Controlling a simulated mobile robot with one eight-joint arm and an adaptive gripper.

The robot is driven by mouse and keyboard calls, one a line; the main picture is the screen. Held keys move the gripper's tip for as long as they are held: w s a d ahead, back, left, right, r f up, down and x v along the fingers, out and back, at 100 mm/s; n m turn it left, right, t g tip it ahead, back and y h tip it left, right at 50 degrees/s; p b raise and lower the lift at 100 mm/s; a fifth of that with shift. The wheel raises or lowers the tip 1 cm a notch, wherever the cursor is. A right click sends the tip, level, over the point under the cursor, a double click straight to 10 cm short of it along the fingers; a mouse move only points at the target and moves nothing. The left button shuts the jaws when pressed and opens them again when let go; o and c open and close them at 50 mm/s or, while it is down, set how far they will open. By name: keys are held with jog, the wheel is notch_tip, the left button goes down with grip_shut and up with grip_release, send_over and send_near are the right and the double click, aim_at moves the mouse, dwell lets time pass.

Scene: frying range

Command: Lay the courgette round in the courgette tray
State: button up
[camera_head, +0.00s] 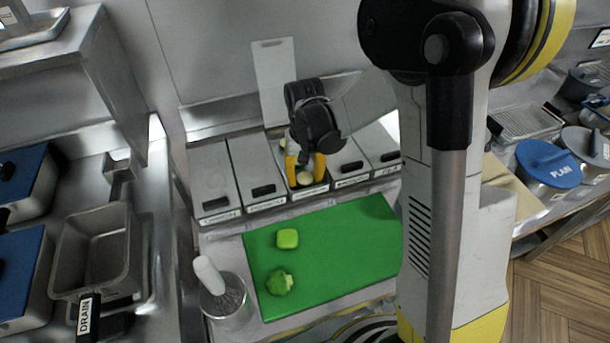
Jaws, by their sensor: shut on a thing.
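My gripper (306,177) reaches down with its yellow fingers over an open narrow tray (323,189), the middle one in a row at the back of the counter. Its lid (273,80) stands upright behind it. A small pale round piece (304,179), which looks like the courgette round, shows between the fingertips, and my gripper is shut on it. The piece is within the tray's outline; whether it touches the tray floor cannot be told. The wrist hides part of the tray, and its label is too small to read.
Closed lidded trays (214,180) flank the open one on both sides. A green board (345,240) in front bears a light green block (288,238) and a leafy green piece (279,282). A metal pot with a white-handled tool (228,305) stands at the board's left.

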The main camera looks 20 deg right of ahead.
jog(key=o, duration=0.9)
notch_tip(320, 180, up, 12)
jog(key=s+r+n+t, duration=0.1)
jog(key=s+r+t, duration=0.1)
jog(key=s, duration=0.6)
jog(key=s+r+t+b, duration=0.1)
jog(key=s+r+t, duration=0.1)
jog(key=s+t, duration=0.3)
jog(key=s, duration=0.3)
jog(key=shift+s+n, duration=0.15)
jog(key=shift+n, duration=0.25)
